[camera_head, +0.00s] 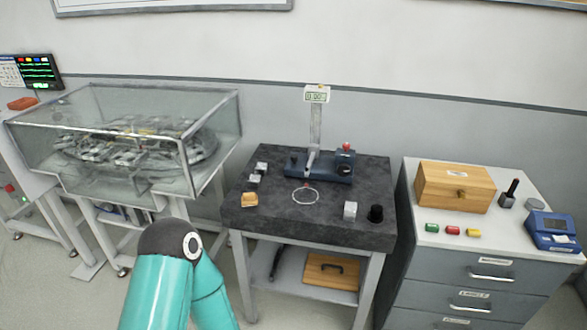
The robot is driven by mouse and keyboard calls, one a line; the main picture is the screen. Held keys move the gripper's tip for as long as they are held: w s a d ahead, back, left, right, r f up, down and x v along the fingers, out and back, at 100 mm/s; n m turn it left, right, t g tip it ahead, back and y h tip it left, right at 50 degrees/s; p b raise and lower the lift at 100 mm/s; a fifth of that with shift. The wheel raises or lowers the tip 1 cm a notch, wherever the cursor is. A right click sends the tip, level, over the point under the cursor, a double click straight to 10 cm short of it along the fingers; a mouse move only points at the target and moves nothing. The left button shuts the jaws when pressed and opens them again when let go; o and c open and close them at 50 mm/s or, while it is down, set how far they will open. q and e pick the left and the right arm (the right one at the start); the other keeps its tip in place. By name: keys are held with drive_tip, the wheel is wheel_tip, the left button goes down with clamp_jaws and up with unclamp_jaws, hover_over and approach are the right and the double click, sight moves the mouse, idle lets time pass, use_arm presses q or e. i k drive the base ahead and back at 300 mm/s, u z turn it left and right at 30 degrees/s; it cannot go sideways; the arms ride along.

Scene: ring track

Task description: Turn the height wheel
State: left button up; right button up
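A blue measuring device (320,165) stands at the back of the dark stone table. It has an upright pale column (315,125) with a small digital readout (317,95) on top. At its right end is a blue block (345,160) with a red knob (346,147) on top and a dark round part on its front. I cannot tell for sure which of these parts is the height wheel. My teal arm link and dark joint show at the bottom left, short of the table. Neither gripper is in view.
The stone table (260,213) holds a thin pale ring (305,197), a black cylinder (376,213), a silver block (350,210) and a tan block (249,199). A glass-covered machine (70,160) stands left. A drawer cabinet (440,236) with a wooden box (455,187) stands right.

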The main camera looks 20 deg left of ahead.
sight(343, 170)
drive_tip(key=u, duration=0.3)
drive_tip(key=i, duration=1)
drive_tip(key=z, duration=0.05)
